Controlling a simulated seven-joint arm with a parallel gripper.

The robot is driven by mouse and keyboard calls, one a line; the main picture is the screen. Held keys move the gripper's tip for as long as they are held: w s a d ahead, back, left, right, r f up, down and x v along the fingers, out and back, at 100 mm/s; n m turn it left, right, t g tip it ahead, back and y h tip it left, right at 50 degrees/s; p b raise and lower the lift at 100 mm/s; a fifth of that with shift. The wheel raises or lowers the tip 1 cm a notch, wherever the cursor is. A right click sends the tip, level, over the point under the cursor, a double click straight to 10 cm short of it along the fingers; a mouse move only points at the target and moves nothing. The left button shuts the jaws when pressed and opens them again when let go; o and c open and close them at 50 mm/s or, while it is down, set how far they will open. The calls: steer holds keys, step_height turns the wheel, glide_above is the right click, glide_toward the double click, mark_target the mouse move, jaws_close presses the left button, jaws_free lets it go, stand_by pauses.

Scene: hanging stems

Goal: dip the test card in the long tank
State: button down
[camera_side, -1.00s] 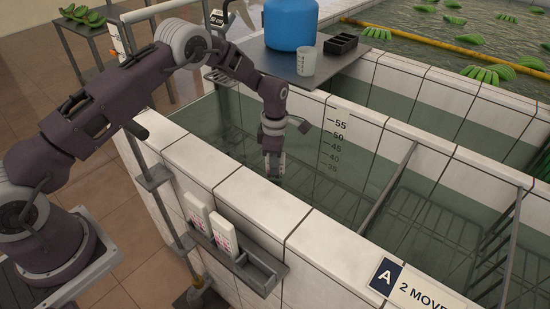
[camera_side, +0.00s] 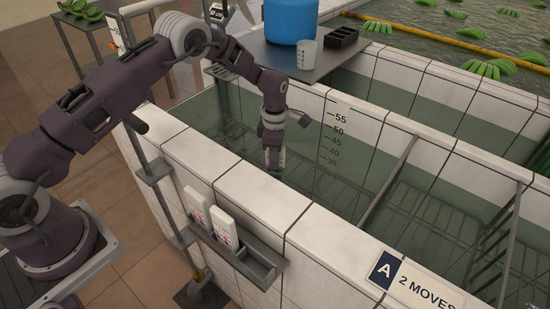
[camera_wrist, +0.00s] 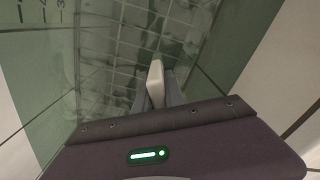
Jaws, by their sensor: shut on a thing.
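My gripper (camera_side: 274,163) points down inside the long tank (camera_side: 318,232), beyond its front wall and left of the depth scale (camera_side: 336,140). It is shut on the test card, a pale thin block that shows edge-on between the fingers in the wrist view (camera_wrist: 155,82). In the side view only a small part of the card shows at the fingers. The tank holds greenish water over a wire grid. The card's lower end is at or near the water; I cannot tell how deep it is.
A rack (camera_side: 262,262) on the tank's outer front wall holds two white cards (camera_side: 224,228) and has an empty slot. A metal crossbar (camera_side: 388,184) spans the tank to the right. A shelf (camera_side: 275,60) behind carries a blue container (camera_side: 291,20), a cup (camera_side: 307,54) and a black tray (camera_side: 341,39).

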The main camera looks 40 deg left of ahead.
stand_by(0.3)
step_height(320, 180, up, 21)
stand_by(0.8)
